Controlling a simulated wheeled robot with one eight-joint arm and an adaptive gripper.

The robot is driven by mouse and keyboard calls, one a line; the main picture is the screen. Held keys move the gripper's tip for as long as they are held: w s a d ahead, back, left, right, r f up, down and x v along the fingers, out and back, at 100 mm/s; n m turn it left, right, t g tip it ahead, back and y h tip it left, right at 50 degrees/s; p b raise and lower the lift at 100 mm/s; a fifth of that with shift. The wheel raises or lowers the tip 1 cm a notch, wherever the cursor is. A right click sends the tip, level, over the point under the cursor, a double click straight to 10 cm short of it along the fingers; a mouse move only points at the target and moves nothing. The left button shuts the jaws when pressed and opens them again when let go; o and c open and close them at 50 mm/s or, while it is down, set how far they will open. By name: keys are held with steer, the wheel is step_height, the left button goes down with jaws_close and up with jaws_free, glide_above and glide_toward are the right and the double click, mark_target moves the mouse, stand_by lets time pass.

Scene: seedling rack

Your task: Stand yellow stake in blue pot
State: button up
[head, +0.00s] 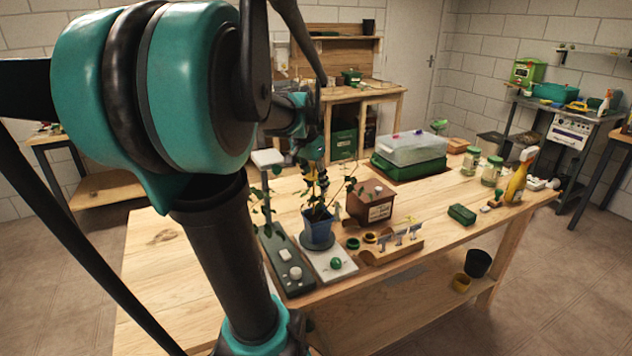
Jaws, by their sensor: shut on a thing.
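The blue pot (319,232) stands on a light board near the front of the wooden table, with a leafy plant in it. My gripper (313,160) is directly above the pot, small and dark in this view, and its fingertips are partly lost among the leaves. It is shut on the yellow stake (323,184), which shows as a thin, roughly upright yellow strip between my gripper and the pot. Leaves and the pot's rim hide the stake's lower end, so I cannot tell whether it touches the soil.
A dark board (285,262) with small white things lies left of the pot. A brown box (371,202) and a wooden rack (395,245) stand to its right. A clear-lidded green tray (410,160) is behind. The table's left part is clear. My arm hides much of the left.

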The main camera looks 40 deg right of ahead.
steer(key=o, duration=0.8)
steer(key=shift+o, duration=0.2)
steer(key=shift+r, duration=0.1)
steer(key=v, duration=1.1)
steer(key=shift+a+r, duration=0.2)
steer(key=shift+r, duration=0.2)
steer(key=shift+s, duration=0.1)
